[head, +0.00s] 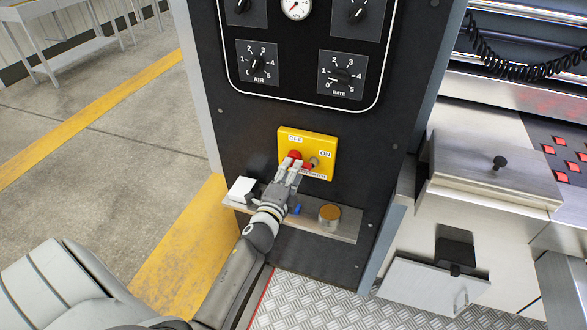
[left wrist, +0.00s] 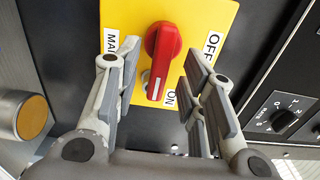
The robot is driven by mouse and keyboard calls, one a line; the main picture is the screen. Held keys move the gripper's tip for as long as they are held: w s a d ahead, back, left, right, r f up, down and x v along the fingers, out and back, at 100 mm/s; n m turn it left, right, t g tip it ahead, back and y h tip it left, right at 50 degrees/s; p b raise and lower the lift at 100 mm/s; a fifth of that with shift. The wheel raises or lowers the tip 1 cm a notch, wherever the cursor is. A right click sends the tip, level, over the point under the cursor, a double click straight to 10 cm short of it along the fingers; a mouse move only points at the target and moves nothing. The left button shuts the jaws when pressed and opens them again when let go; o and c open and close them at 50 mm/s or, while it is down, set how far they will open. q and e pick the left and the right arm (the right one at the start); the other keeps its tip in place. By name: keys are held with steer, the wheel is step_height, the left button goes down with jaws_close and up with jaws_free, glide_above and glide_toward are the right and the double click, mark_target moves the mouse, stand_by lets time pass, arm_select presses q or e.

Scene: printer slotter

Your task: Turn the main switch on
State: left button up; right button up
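The main switch is a red rotary handle (left wrist: 163,55) on a yellow plate (left wrist: 212,18). In the left wrist view the handle's narrow end points down, close beside the ON label, and the OFF label is at upper right. In the head view the yellow plate (head: 327,146) is on the black cabinet front, with the red handle (head: 294,154) partly hidden by my fingers. My left gripper (left wrist: 160,62) is open, with one finger on each side of the handle and visible gaps between; it also shows in the head view (head: 291,170). My right gripper is not in view.
AIR (head: 258,64) and RATE (head: 342,76) dials are above. A steel machine stands right; open floor lies left.

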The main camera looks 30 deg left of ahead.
arm_select(q)
steer(key=v, duration=1)
steer(key=s+d+f+n+g+h, duration=0.1)
steer(key=s+d+f+n+g, duration=0.2)
steer(key=f, duration=0.8)
steer(key=s+d+f+n+g+h+p, duration=0.1)
steer(key=s+d+f+n+g, duration=0.3)
steer(key=f, duration=0.7)
steer(key=s+d+f+g+h, duration=0.15)
steer(key=s+f, duration=0.35)
steer(key=f, duration=0.6)
steer(key=s+f+n+g, duration=0.2)
steer(key=s+f, duration=0.3)
steer(key=s, duration=0.4)
steer(key=s+d+f+n+g+p, duration=0.1)
steer(key=s+f+n+g, duration=0.1)
steer(key=s, duration=0.8)
steer(key=s+f+n+g, duration=0.2)
steer(key=s+f+g, duration=0.2)
steer(key=s+f, duration=0.3)
steer(key=s, duration=0.2)
steer(key=shift+s+d+f, duration=0.25)
steer(key=shift+s+f, duration=0.1)
